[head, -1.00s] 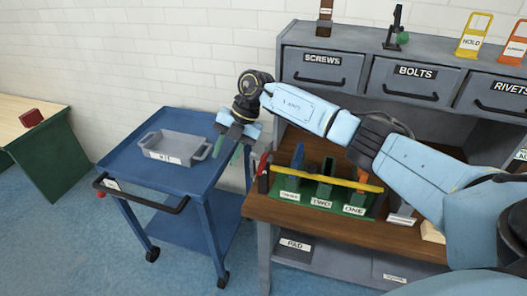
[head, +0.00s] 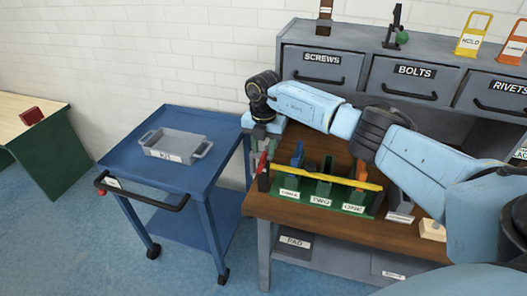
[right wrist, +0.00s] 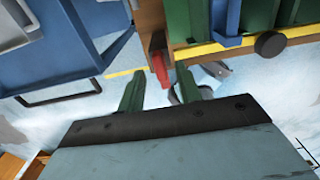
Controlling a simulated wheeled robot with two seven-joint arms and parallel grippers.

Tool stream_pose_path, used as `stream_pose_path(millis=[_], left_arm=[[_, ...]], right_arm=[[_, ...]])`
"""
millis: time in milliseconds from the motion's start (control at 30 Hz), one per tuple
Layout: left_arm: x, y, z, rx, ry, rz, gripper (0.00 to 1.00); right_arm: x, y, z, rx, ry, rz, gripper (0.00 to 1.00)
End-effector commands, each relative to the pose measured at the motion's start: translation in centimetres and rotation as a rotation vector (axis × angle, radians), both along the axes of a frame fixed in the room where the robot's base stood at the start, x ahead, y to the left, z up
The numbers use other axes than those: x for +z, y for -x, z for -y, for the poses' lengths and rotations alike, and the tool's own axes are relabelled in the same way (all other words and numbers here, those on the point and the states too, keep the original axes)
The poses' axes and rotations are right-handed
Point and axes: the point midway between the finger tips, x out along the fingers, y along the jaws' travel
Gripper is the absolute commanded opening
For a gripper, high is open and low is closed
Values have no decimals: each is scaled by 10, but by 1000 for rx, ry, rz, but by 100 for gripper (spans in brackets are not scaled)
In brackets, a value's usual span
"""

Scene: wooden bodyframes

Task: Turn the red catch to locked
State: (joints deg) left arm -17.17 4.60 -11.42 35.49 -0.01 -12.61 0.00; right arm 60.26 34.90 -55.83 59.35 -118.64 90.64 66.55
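The red catch (head: 262,164) stands tilted at the left end of the yellow bar (head: 335,177), on the bench's left edge. The bar runs across the front of a green rack (head: 352,208) with labelled slots. My right gripper (head: 258,149) is over the bench's left edge, just behind and above the catch; its fingertips are hard to make out there. In the right wrist view its two green fingers (right wrist: 160,88) are apart, and the red catch (right wrist: 160,62) shows beyond the gap between them. I cannot tell whether they touch. My left gripper is not in view.
A blue cart (head: 122,158) with a grey tray (head: 174,146) stands left of the wooden bench (head: 400,233), with a narrow gap between. Grey drawers (head: 322,72) rise behind the bench. Blue and green pieces stand in the rack close to the catch.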

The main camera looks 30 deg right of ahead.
Motion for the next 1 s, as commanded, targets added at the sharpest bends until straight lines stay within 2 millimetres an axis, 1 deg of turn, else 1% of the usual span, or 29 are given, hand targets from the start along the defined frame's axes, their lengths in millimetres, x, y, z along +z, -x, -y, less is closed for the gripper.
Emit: stream_pose_path(millis=[33,100,200,467,500,700,767,1000], left_arm=[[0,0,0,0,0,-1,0],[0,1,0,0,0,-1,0],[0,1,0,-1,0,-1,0],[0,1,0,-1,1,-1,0],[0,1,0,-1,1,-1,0],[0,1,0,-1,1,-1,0],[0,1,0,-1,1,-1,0],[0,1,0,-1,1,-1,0]], right_arm=[[-7,0,0,0,-1,-1,35],[-12,0,0,0,0,0,35],[-17,0,0,0,-1,-1,35],[-19,0,0,1,-1,1,35],[-19,0,0,1,-1,1,33],[-19,0,0,1,-1,1,7],[-18,0,0,1,-1,1,0],[-18,0,0,7,-1,1,0]])
